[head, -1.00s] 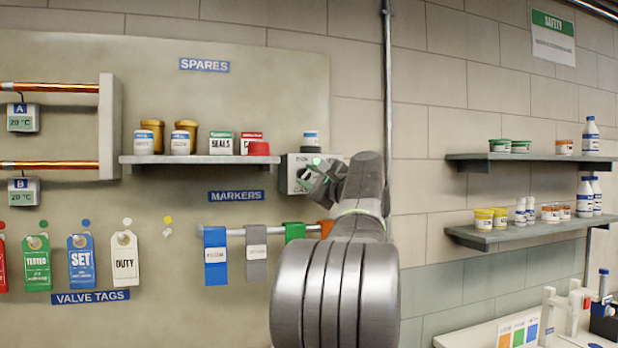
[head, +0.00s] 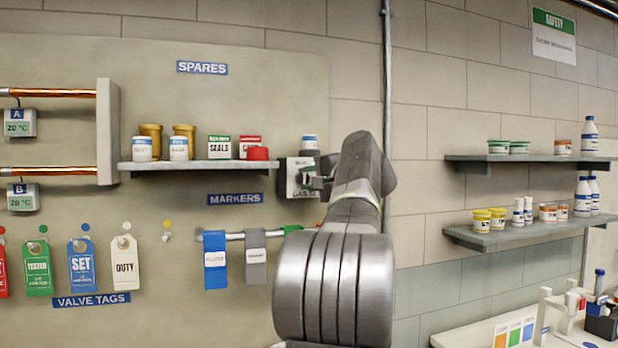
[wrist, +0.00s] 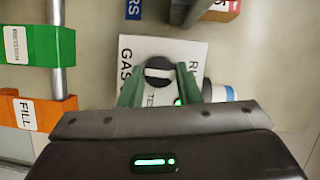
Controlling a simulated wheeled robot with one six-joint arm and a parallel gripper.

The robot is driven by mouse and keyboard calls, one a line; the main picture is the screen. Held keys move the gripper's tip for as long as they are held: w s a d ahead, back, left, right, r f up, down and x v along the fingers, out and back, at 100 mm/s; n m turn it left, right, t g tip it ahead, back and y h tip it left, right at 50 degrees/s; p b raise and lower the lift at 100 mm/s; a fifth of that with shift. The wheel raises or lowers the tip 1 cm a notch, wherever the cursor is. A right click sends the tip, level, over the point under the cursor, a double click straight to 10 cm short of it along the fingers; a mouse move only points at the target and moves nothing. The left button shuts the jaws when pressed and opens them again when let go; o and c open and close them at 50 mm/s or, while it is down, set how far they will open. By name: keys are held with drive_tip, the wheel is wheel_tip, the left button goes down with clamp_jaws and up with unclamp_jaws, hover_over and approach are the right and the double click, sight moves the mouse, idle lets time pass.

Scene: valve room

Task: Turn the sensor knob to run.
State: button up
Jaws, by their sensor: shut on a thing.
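The sensor box (head: 299,177) is a small pale unit on the board, at the right end of the spares shelf. In the wrist view its white face (wrist: 180,55) shows parts of the words GAS, RUN and TEST. The round black knob (wrist: 158,69) has a white stripe, which lies across the wrist picture; I cannot tell which word it points at. My gripper (wrist: 157,80) has its green fingers on both sides of the knob and is shut on it. In the head view my gripper (head: 318,181) is at the box front, and my arm hides part of it.
The spares shelf (head: 200,166) with several tubs is left of the box. The marker rail (head: 236,236) with hanging tags is below. Wall shelves (head: 515,158) are farther right.

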idle(0.6)
drive_tip(key=o, duration=1)
drive_tip(key=shift+c, duration=0.2)
drive_tip(key=b+v, duration=0.3)
drive_tip(key=v, duration=1.1)
drive_tip(key=shift+w+a, duration=0.1)
drive_tip(key=shift+w, duration=0.05)
drive_tip(key=p+x, duration=0.3)
drive_tip(key=x, duration=1)
drive_tip(key=shift+w+a, duration=0.25)
drive_tip(key=shift+w, duration=0.05)
